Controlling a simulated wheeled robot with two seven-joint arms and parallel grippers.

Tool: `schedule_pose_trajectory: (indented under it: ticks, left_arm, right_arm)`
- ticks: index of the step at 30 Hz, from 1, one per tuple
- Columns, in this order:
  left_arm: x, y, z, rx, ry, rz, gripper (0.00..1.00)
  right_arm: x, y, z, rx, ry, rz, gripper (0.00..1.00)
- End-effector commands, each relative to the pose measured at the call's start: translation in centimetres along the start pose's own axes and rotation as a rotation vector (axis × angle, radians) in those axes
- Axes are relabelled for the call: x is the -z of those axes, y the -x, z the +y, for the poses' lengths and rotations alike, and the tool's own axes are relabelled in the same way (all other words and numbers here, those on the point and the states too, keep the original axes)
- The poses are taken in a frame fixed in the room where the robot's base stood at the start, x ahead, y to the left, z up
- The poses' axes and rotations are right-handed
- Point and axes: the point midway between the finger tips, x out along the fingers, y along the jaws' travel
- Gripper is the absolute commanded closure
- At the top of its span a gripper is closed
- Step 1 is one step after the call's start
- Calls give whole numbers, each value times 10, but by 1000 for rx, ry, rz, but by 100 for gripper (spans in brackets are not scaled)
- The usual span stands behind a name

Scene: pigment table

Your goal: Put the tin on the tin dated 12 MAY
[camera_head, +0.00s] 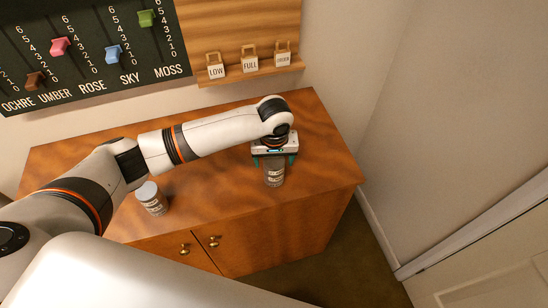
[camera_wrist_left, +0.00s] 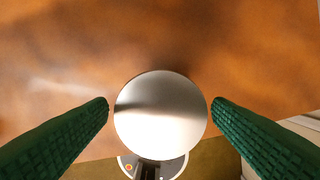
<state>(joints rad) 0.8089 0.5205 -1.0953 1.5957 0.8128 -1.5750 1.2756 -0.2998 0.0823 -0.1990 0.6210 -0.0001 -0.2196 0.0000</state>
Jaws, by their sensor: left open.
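One tin (camera_head: 274,176) with a pale label stands upright near the right end of the cabinet top. My left gripper (camera_head: 274,161) points down over it, open, with one finger on each side of its upper part. In the left wrist view the tin's round silver lid (camera_wrist_left: 160,114) lies between the green fingertips of my left gripper (camera_wrist_left: 160,108), with a small gap on both sides. A second tin (camera_head: 152,198) with a grey lid and pale label stands at the left, below my arm. The label dates are too small to read. My right gripper is out of view.
The wooden cabinet top (camera_head: 215,195) is clear between the tins. A dark board (camera_head: 90,50) with coloured sliders hangs on the wall behind.

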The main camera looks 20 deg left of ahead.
Motion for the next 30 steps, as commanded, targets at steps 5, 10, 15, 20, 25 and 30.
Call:
schedule_pose_trajectory:
  ticks: [5, 10, 15, 20, 25, 30]
  left_arm:
    - [-1, 3, 0, 1, 0, -2, 26]
    - [-1, 25, -1, 3, 0, -2, 26]
    - [-1, 62, -1, 4, -1, -4, 26]
    - [-1, 94, -1, 3, 0, -3, 26]
    - [-1, 116, -1, 2, 0, -1, 26]
    - [-1, 123, 0, 0, 0, 0, 26]
  right_arm:
    - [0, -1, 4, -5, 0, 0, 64]
    - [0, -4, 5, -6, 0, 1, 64]
    - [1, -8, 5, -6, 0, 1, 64]
    - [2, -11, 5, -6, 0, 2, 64]
    - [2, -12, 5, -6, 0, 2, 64]
    - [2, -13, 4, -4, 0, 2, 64]
